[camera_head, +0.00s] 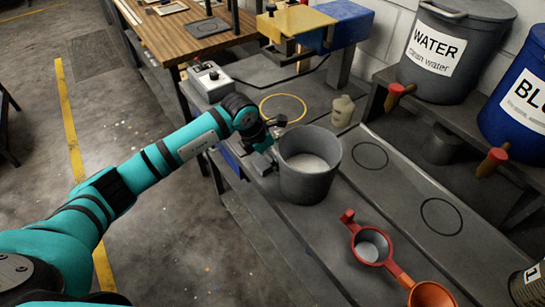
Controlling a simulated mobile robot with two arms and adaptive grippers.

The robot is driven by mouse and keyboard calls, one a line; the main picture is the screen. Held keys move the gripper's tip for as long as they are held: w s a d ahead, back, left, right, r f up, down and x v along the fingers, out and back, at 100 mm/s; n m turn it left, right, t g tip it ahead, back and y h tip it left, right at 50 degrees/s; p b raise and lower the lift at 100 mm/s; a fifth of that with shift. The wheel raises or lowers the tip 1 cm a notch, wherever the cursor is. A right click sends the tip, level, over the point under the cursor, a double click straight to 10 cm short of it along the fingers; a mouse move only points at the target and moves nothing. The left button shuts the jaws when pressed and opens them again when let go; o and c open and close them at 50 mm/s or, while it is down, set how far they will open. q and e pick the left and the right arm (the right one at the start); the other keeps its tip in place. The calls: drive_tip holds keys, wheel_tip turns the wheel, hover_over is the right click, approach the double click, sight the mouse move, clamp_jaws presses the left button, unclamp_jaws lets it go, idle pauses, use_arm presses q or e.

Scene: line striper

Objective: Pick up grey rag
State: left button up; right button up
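I cannot make out a grey rag in the head view. My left arm reaches in from the left over the grey workbench (345,225). My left gripper (263,158) is low at the left side of a grey bucket (308,185) with pale contents. The gripper is dark and small, and I cannot tell whether its fingers are open, shut or touching the bucket. My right gripper is not in view.
A small bottle (342,111) stands behind the bucket. A WATER bin (446,50) and a blue bin (516,105) stand on the right shelf. A control box (212,82) is at the left.

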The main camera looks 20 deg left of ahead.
use_arm(q)
drive_tip(key=shift+s, duration=0.1)
drive_tip(key=shift+c, duration=0.3)
drive_tip(key=shift+d, duration=0.1)
drive_tip(key=c, duration=0.8)
drive_tip(key=shift+r+b, duration=0.3)
drive_tip(key=shift+r, duration=0.15)
wheel_tip(320, 180, up, 2)
drive_tip(key=shift+r+b, duration=0.2)
drive_tip(key=shift+b, duration=0.45)
drive_tip(key=s+a+b, duration=0.6)
drive_tip(key=s+a, duration=0.5)
drive_tip(key=s, duration=0.3)
drive_tip(key=shift+a+r, duration=0.1)
